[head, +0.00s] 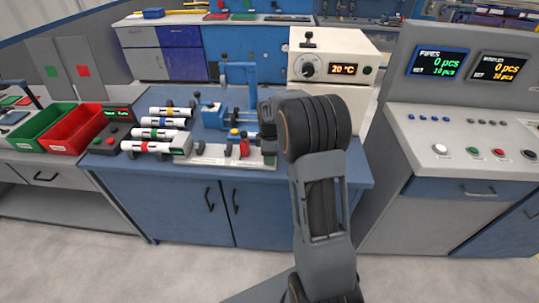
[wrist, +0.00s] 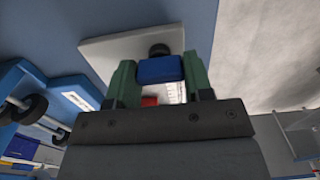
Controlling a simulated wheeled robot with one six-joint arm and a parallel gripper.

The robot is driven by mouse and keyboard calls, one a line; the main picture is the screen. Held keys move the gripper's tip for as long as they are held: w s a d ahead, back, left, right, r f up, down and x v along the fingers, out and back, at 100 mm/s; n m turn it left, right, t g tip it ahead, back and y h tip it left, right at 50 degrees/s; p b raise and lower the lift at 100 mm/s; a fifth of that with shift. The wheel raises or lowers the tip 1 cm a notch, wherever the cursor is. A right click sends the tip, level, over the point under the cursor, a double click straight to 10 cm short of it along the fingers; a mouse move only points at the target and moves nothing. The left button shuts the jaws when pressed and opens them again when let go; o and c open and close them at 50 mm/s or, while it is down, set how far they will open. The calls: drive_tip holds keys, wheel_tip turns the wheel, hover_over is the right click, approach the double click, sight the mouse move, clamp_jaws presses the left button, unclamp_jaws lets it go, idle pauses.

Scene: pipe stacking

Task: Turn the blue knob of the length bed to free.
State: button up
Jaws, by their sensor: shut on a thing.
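The length bed is the white plate (head: 222,158) at the front edge of the blue bench, with a yellow-topped part and a red part on it. In the wrist view its pale plate (wrist: 108,52) lies beyond the fingers. The blue knob (wrist: 160,69) sits between the two green fingers of my gripper (wrist: 160,76), which is shut on its sides. A dark round part (wrist: 158,50) shows just beyond the knob, and a red part (wrist: 150,101) shows below it. In the head view my arm hides the knob and the fingertips. The knob's marks cannot be read.
Several banded pipes (head: 155,134) lie left of the bed. A blue vise-like fixture (head: 212,113) stands behind it. A white oven-like box (head: 333,68) is behind my arm. Green and red bins (head: 74,128) are at left, a console (head: 460,135) at right.

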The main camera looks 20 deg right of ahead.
drive_tip(key=shift+w+r, duration=0.1)
drive_tip(key=o, duration=0.9)
wheel_tip(320, 180, up, 14)
drive_tip(key=shift+f+p, duration=0.15)
drive_tip(key=shift+p, duration=0.3)
